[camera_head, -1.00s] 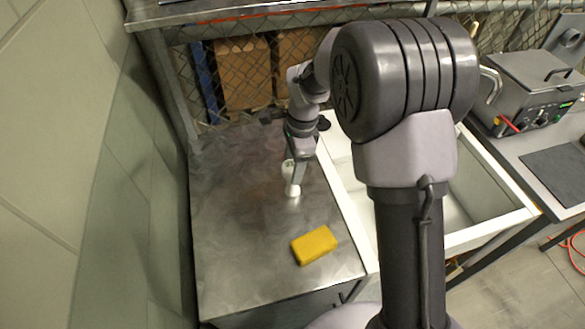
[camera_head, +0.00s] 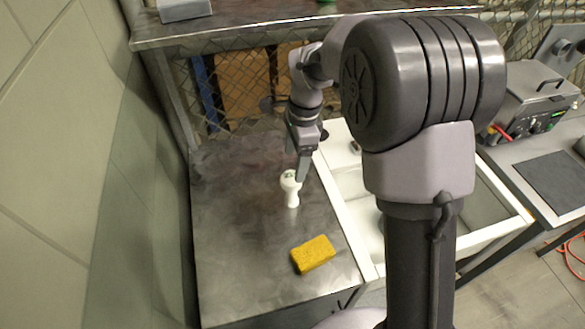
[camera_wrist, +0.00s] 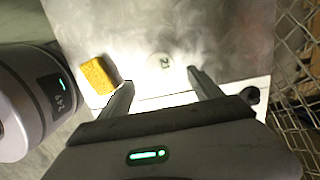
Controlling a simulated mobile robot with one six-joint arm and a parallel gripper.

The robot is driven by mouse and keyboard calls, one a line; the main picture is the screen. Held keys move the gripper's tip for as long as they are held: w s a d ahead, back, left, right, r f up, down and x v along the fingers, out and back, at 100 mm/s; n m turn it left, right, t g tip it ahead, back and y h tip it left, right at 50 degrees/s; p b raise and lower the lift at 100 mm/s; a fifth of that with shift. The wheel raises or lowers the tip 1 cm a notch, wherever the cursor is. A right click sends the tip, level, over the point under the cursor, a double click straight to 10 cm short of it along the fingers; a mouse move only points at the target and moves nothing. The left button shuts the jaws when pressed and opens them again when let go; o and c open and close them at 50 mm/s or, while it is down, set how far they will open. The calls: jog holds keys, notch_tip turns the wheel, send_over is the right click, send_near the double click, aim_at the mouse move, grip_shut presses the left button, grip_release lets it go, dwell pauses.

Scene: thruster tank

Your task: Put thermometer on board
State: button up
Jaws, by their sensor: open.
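A white upright object with a round face (camera_head: 291,186), likely the thermometer, stands on the metal table. In the wrist view its round white face (camera_wrist: 160,62) shows "21", between and just beyond my fingertips. My gripper (camera_head: 303,170) is open, close beside the top of it on the right; its two fingers (camera_wrist: 160,80) are spread and empty. I cannot tell whether a finger touches it. A dark flat slab (camera_head: 548,178) on the right counter may be the board.
A yellow sponge (camera_head: 313,254) lies nearer on the metal table (camera_head: 235,235); it also shows in the wrist view (camera_wrist: 98,75). A white-rimmed sink (camera_head: 350,215) lies right of the table. A grey machine (camera_head: 535,100) stands behind the slab. A wire fence stands behind.

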jog(key=s+d+r+n+t+p, duration=0.1)
jog(key=s+d+r+n, duration=0.1)
jog(key=s+r, duration=0.35)
jog(key=s+d+r+n+t, duration=0.1)
jog(key=s+r+n, duration=0.15)
jog(key=r, duration=0.65)
jog(key=s+d+r+n+t, duration=0.1)
jog(key=s+n+t, duration=0.3)
jog(key=s, duration=1.3)
jog(key=d+n, duration=0.1)
jog(key=n, duration=0.2)
jog(key=shift+d+r+y, duration=0.15)
jog(key=shift+d+y, duration=0.05)
jog(key=shift+y, duration=0.1)
